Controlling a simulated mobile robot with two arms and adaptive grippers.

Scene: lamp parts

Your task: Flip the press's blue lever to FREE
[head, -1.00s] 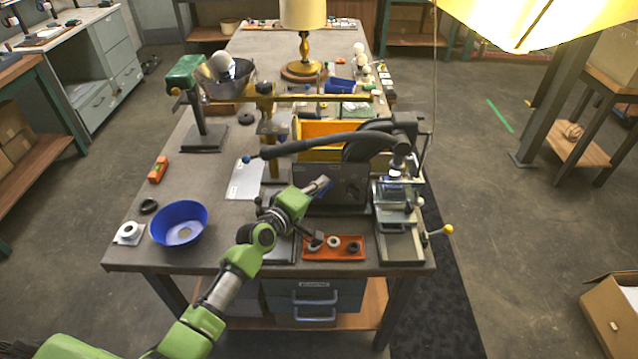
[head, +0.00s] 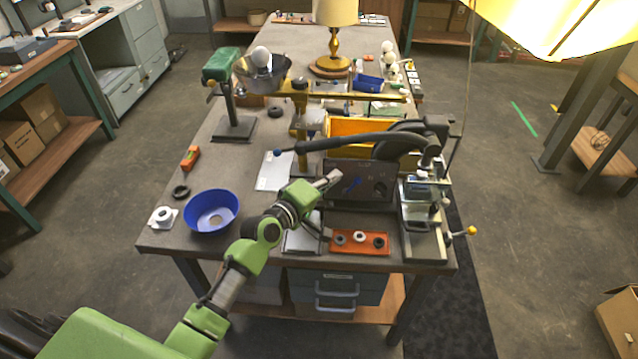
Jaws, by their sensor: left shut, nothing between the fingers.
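The press (head: 424,205) stands at the table's right side, with a long black handle (head: 350,142) reaching left to a small blue ball (head: 278,153). A dark upright panel (head: 376,186) stands left of the press's base. A small blue lever (head: 352,185) shows on its face, slanting up to the right; any lettering is too small to read. My left gripper (head: 333,175) is shut and empty, its tips just left of the blue lever, with a small gap seemingly between them. My right gripper is not in view.
An orange tray (head: 345,250) with small rings lies in front of the panel. A yellow bin (head: 345,127) stands behind it. A blue bowl (head: 211,211) and a brass post (head: 300,125) are to the left. A yellow-knobbed handle (head: 471,231) sticks out at right.

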